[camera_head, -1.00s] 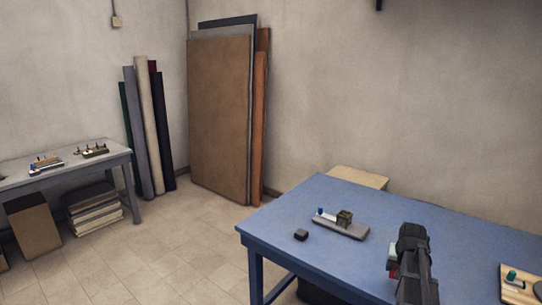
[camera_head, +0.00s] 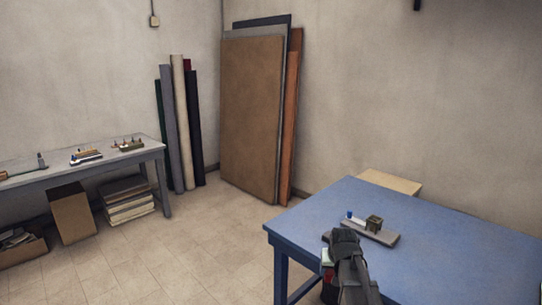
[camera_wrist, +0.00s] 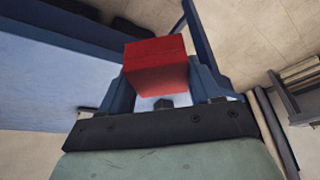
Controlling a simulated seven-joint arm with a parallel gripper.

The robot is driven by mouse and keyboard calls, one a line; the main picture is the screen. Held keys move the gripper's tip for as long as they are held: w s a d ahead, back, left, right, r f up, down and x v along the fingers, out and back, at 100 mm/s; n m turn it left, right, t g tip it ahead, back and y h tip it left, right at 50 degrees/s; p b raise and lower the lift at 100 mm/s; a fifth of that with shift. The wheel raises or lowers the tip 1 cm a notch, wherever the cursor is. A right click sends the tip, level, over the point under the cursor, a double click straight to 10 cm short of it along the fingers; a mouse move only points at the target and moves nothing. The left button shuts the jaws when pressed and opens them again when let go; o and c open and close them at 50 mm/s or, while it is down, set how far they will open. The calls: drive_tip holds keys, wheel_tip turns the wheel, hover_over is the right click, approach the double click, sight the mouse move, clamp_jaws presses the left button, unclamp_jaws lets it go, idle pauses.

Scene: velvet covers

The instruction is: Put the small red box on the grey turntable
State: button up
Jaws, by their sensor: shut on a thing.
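My gripper (camera_head: 328,266) is shut on the small red box (camera_wrist: 155,64). In the wrist view the box sits between the two blue-grey fingers and sticks out past their tips. In the head view only a small red patch of the box (camera_head: 327,272) shows beside my dark gripper, near the front left corner of the blue table. I cannot make out a grey turntable in either view.
A grey board (camera_head: 383,237) with a small blue piece and a brownish block lies on the blue table (camera_head: 455,240). A grey bench (camera_head: 110,160) with small items stands at the left. Bare tiled floor lies between.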

drive_tip(key=shift+a, duration=2)
drive_tip(key=s+d+r+m+h, duration=0.1)
drive_tip(key=s+d+m, duration=0.25)
drive_tip(key=d, duration=1.65)
drive_tip(key=s+d+r+m+h, duration=0.1)
drive_tip(key=s+d+m, duration=0.3)
drive_tip(key=d, duration=1.7)
drive_tip(key=s+d+r+m+g+h, duration=0.1)
drive_tip(key=s+d+r, duration=0.1)
drive_tip(key=s+d, duration=0.8)
drive_tip(key=s+d+r+m+g, duration=0.15)
drive_tip(key=s+d, duration=0.25)
drive_tip(key=d, duration=1.3)
drive_tip(key=s+d+r+m+h, duration=0.1)
drive_tip(key=s+d+m, duration=0.1)
drive_tip(key=s+d, duration=0.8)
drive_tip(key=w+d+r+n, duration=0.2)
drive_tip(key=w+d, duration=0.4)
drive_tip(key=d, duration=0.5)
drive_tip(key=shift+n+t+y, duration=0.5)
drive_tip(key=shift+n+t, duration=0.05)
drive_tip(key=shift+n, duration=0.25)
drive_tip(key=shift+w+f, duration=0.1)
drive_tip(key=shift+f, duration=5.1)
